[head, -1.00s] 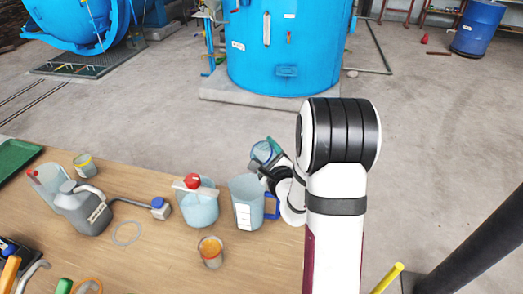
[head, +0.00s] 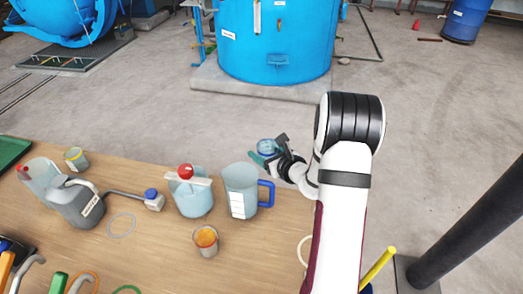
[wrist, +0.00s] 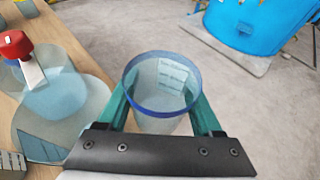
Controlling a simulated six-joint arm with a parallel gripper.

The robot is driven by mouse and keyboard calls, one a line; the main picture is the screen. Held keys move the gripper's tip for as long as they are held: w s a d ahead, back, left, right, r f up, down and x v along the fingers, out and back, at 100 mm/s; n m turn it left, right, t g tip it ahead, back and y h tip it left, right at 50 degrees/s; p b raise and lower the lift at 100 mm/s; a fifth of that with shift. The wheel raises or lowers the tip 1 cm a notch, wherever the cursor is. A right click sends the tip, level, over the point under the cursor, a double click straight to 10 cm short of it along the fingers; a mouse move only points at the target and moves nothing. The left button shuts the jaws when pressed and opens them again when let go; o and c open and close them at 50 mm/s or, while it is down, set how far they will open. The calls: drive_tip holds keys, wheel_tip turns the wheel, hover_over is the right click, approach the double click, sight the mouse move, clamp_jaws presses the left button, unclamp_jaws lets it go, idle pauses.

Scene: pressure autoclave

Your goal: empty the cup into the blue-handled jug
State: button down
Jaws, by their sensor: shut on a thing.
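The cup (wrist: 160,100) is clear with a blue rim and white markings. It also shows in the head view (head: 266,147). My gripper (wrist: 162,112) has teal fingers on both sides of the cup and is shut on it. The cup looks about upright, and I cannot tell what it contains. The blue-handled jug (head: 238,188) stands on the table with its handle (head: 267,193) to the right. In the head view the cup and gripper (head: 268,156) are up and right of the jug, apart from it.
A red-knobbed jug (head: 193,197) stands left of the blue-handled jug. An orange-topped cup (head: 206,240) stands in front. A grey jug (head: 78,205) and a yellow-labelled cup (head: 76,159) are further left on the wooden table (head: 150,255). Concrete floor (head: 420,150) lies beyond.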

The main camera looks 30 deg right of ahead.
sight(263, 144)
drive_tip(key=shift+r, duration=0.15)
drive_tip(key=shift+r, duration=1.4)
